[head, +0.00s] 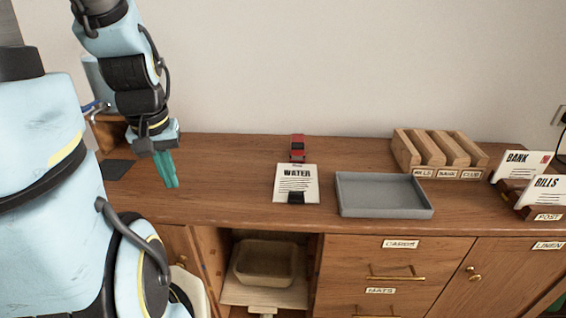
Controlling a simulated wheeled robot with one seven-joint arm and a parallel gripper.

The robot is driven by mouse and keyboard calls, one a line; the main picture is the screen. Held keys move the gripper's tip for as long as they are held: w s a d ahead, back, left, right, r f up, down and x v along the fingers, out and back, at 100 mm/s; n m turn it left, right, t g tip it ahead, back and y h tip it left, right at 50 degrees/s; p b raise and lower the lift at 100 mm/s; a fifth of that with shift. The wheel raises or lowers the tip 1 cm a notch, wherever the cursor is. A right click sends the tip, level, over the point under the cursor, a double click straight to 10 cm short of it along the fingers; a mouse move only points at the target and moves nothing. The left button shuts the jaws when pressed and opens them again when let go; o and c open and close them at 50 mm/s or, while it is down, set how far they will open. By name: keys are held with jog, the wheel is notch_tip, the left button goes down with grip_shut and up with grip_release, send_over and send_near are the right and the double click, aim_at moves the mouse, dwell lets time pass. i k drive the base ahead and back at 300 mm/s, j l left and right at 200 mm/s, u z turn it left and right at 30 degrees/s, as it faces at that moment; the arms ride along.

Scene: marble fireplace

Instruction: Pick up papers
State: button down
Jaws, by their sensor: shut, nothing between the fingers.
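A white paper headed "WATER" (298,176) lies on the wooden cabinet top, with a small black object (296,197) on its near edge. A white "BANK" paper (521,164) and a white "BILLS" paper (547,191) stand tilted at the far right, the latter in a wooden holder (536,213) labelled "POST". My gripper (169,184), with teal fingers, points down over the left part of the top, well left of the "WATER" paper. It is shut and empty.
A shallow grey tray (384,212) is empty right of the "WATER" paper. A red toy car (297,148) sits behind that paper. A slotted wooden rack (406,152) with small labels stands at the back right. A dark flat item (118,169) lies left. Bare wood separates my gripper and the paper.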

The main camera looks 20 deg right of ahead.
aim_at(295, 184)
jog(key=z, duration=0.9)
